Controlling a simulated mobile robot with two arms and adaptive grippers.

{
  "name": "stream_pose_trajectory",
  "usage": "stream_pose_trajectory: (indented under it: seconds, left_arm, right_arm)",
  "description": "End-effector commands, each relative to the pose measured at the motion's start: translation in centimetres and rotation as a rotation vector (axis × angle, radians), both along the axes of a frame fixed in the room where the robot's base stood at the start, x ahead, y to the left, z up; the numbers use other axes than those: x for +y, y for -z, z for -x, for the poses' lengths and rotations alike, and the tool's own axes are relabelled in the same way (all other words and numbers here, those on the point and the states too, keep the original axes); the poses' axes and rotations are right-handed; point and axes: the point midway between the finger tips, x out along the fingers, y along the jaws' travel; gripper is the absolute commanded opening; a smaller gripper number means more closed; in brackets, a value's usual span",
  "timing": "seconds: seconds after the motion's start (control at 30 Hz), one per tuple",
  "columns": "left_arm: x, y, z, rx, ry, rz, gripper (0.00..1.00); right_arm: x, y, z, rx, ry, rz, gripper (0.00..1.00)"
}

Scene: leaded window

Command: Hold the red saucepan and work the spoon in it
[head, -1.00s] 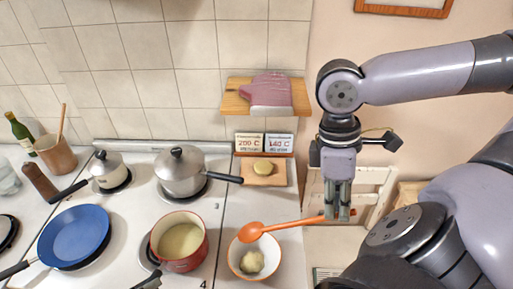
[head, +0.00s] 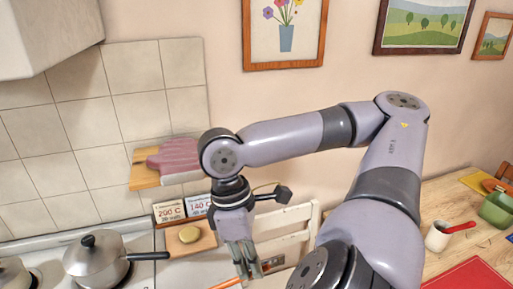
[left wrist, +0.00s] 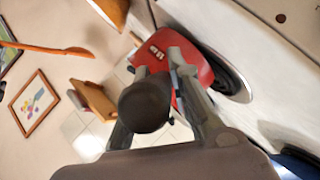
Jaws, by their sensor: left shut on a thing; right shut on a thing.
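The red saucepan (left wrist: 196,68) shows in the left wrist view, partly hidden behind its dark handle (left wrist: 145,106). My left gripper (left wrist: 161,72) is shut on that handle, with a finger on each side. The orange spoon (left wrist: 50,49) is at the left of that view, apart from the saucepan. In the head view my right gripper (head: 243,262) is shut on the spoon, and only a short piece of the spoon's handle (head: 228,284) shows at the bottom edge. The saucepan and my left gripper are outside the head view.
A grey lidded pot (head: 95,258) stands on the stove at the lower left. A board with a yellow piece (head: 190,235) lies beside two temperature cards. A white chair (head: 290,222) is behind my right gripper. A wooden table (head: 445,205) with containers stands at the right.

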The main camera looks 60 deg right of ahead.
Motion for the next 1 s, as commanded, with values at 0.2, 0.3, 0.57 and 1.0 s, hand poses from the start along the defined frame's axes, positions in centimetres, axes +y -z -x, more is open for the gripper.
stream_pose_trajectory:
  seconds: [0.2,0.3,0.57,1.0]
  left_arm:
    - [-0.1,-0.2,0.0,-0.002,0.000,0.003,0.00]
    - [-0.1,-0.2,0.0,-0.002,0.000,0.003,0.00]
    - [-0.1,-0.2,0.0,-0.002,0.000,0.003,0.00]
    - [0.0,-0.1,-0.1,-0.002,-0.001,0.003,0.00]
  right_arm:
    - [2.5,0.7,-2.8,-0.006,0.085,-0.006,0.00]
    - [3.9,0.9,-4.3,-0.005,0.121,-0.001,0.00]
    - [9.8,0.5,-9.0,0.000,0.177,0.011,0.00]
    - [15.6,-1.2,-12.3,0.011,0.197,0.016,0.00]
